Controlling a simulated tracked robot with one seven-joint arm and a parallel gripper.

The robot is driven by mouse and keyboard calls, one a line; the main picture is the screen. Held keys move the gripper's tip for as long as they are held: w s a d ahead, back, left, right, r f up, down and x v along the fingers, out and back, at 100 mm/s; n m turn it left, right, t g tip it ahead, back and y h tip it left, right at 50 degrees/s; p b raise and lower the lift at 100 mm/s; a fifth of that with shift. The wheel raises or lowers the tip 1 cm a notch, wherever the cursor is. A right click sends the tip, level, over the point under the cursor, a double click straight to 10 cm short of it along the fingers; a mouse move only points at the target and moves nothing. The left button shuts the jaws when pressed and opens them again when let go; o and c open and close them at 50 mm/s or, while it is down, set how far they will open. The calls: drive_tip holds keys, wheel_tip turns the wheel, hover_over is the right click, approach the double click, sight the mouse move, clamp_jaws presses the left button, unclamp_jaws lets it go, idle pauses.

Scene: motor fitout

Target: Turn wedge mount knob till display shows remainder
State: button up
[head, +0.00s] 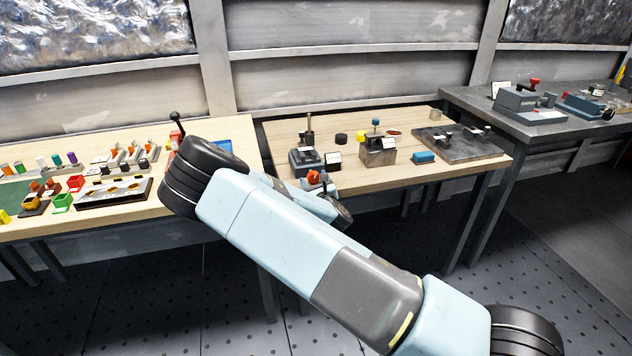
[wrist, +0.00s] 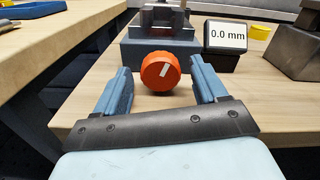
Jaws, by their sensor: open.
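In the wrist view, an orange-red knob (wrist: 161,71) with a white pointer mark sits on the front of a blue-grey wedge mount (wrist: 160,45). The pointer leans slightly right of upright. A display (wrist: 227,36) to the right of the mount reads "0.0 mm". My gripper (wrist: 163,76) is open, with one blue finger on each side of the knob in the picture. I cannot tell whether either finger touches it. In the head view, the knob (head: 313,177) shows just above my arm, and the mount (head: 306,161) is behind it. My arm hides most of my gripper there.
A metal block (head: 378,152) with a blue-topped post stands right of the mount. The left table holds several coloured parts and racks (head: 117,193). Bare wood lies in front of the metal block.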

drive_tip(key=c, duration=1.1)
drive_tip(key=shift+o, duration=0.2)
drive_tip(key=shift+d+m, duration=0.1)
drive_tip(key=shift+m, duration=2.3)
drive_tip(key=o, duration=1.1)
drive_tip(key=shift+c, duration=0.2)
drive_tip(key=v, duration=1.3)
drive_tip(key=shift+s, duration=0.35)
drive_tip(key=shift+d, duration=0.1)
